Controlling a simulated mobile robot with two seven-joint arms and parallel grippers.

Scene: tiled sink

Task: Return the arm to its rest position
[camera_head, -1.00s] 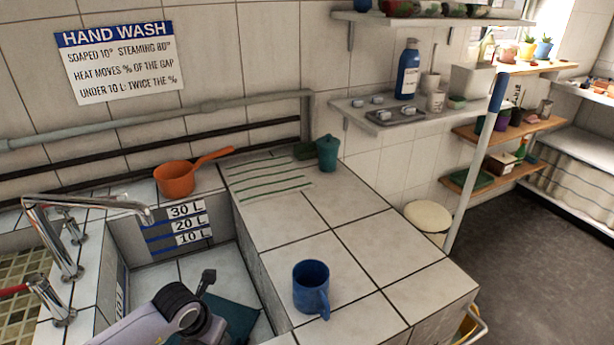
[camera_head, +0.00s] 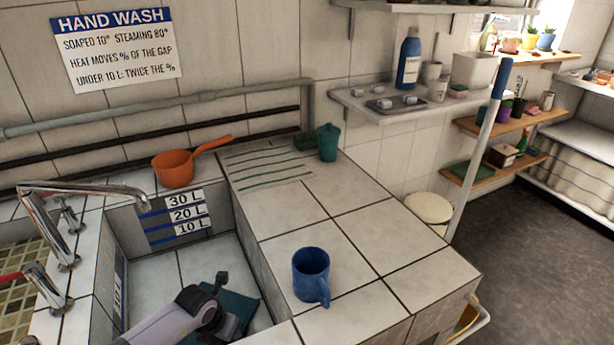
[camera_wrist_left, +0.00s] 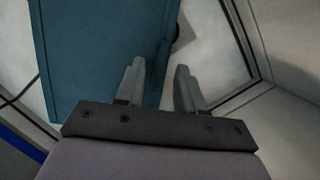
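My left arm (camera_head: 172,322) reaches into the tiled sink basin from the bottom of the head view. Its gripper is mostly hidden behind the wrist there. In the left wrist view the two fingers of my left gripper (camera_wrist_left: 160,68) stand apart with nothing held between them. A flat teal panel (camera_wrist_left: 95,55) lies beyond the fingers, mostly on the left side. It also shows on the basin floor in the head view (camera_head: 240,306), partly covered by my arm. My right gripper is in neither view.
A blue mug (camera_head: 310,275) stands on the tiled counter right of the basin. An orange pan (camera_head: 174,169) and a teal lidded cup (camera_head: 328,143) stand at the back. A chrome tap (camera_head: 90,188) overhangs the basin's left side. The counter's middle is clear.

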